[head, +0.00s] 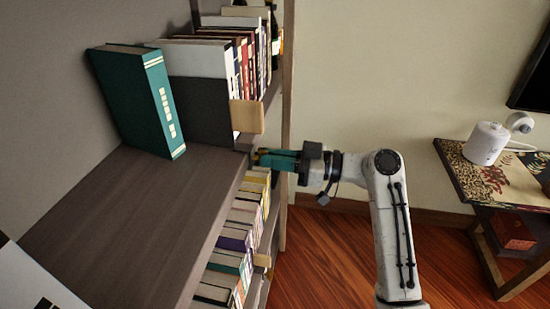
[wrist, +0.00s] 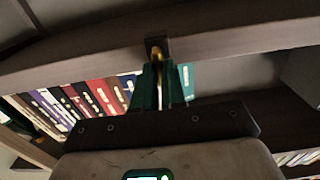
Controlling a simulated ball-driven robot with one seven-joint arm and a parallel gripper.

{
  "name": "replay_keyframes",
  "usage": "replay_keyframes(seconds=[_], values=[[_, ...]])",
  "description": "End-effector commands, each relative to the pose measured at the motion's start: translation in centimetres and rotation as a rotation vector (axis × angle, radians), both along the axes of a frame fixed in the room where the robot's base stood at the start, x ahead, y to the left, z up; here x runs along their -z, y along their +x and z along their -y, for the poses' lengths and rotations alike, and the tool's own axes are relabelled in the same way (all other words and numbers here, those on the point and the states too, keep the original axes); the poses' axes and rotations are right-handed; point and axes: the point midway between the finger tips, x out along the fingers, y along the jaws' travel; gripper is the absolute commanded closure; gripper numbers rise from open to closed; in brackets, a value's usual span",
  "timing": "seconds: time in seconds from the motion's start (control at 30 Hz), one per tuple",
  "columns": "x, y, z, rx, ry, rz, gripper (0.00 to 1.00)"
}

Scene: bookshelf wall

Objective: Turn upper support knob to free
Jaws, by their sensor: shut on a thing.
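The upper support knob is a small brass-coloured piece (wrist: 157,50) on a dark bracket (wrist: 156,42) at the shelf's front edge, seen in the wrist view. My gripper (wrist: 158,72) has its two green fingers shut on the knob from the front. In the head view my gripper (head: 263,157) reaches the shelf's front edge from the right. The knob is mostly hidden between the fingers, and I cannot tell which way it is turned.
A green book (head: 140,100) leans on the upper shelf (head: 135,225), whose front part is bare. Several books (head: 235,245) fill the shelf below. A light wooden block (head: 246,117) sits by the upper books' end. A side table (head: 462,165) with a white device (head: 485,144) stands right.

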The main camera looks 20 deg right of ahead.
Motion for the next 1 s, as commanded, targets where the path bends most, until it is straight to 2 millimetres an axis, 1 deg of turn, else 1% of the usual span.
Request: replay_keyframes(seconds=[0.27, 0.47, 0.67, 1.0], values=[[0.09, 0.00, 0.02, 0.000, -0.003, 0.004, 1.00], [0.37, -0.01, 0.02, 0.001, -0.030, 0.043, 1.00], [0.77, -0.04, 0.01, 0.002, -0.091, 0.129, 1.00], [0.96, -0.15, -0.06, 0.002, -0.245, 0.340, 1.00]])
